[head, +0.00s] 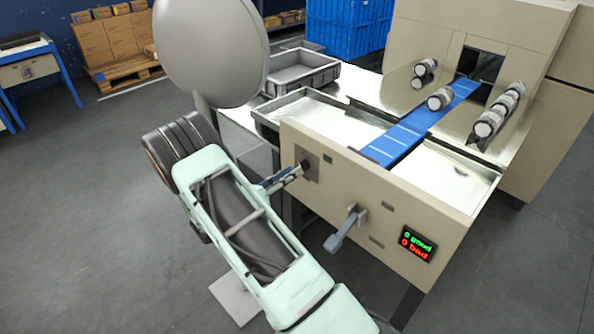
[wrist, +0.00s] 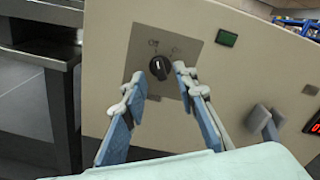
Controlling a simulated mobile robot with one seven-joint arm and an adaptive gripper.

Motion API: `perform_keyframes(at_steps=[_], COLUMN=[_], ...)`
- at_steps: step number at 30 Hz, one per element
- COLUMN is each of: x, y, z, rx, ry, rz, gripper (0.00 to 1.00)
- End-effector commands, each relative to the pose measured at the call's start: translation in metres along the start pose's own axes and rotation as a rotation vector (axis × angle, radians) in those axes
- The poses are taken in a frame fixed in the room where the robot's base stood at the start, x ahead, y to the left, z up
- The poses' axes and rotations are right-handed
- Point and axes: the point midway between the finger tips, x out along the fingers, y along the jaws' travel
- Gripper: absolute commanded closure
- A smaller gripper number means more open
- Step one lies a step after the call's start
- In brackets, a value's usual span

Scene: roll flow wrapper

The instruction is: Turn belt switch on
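The belt switch is a black rotary knob (wrist: 159,67) on a grey square plate (wrist: 150,92), set in the beige front panel of the machine. Small markings sit above the knob on both sides, too small to read. In the head view the knob (head: 305,163) is at the panel's left end. My gripper (wrist: 160,84) is open, its two fingers to the left and right of the knob. The fingertips are close to it; I cannot tell whether they touch. In the head view my gripper (head: 293,172) reaches the panel from the left.
A green indicator (wrist: 227,38) is right of the plate. A grey lever (head: 344,230) sticks out of the panel to the right, beside a counter display (head: 417,243). A blue belt (head: 415,130) with rolls runs above.

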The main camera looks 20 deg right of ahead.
Motion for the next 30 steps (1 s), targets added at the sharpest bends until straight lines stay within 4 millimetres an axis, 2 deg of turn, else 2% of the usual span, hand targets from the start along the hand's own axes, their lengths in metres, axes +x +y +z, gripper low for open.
perform_keyframes(at_steps=[1, 6, 17, 24, 30], x=[0.009, 0.026, 0.032, 0.031, 0.031], y=[0.0, 0.0, 0.0, 0.0, 0.0], z=[-0.001, -0.001, 0.0, 0.0, 0.0], rx=[0.0, 0.001, 0.001, 0.001, 0.001], ry=[0.001, 0.001, 0.001, 0.001, 0.001], rz=[-0.002, 0.0, 0.001, 0.001, 0.001], gripper=[0.73, 0.73, 0.73, 0.98, 1.0])
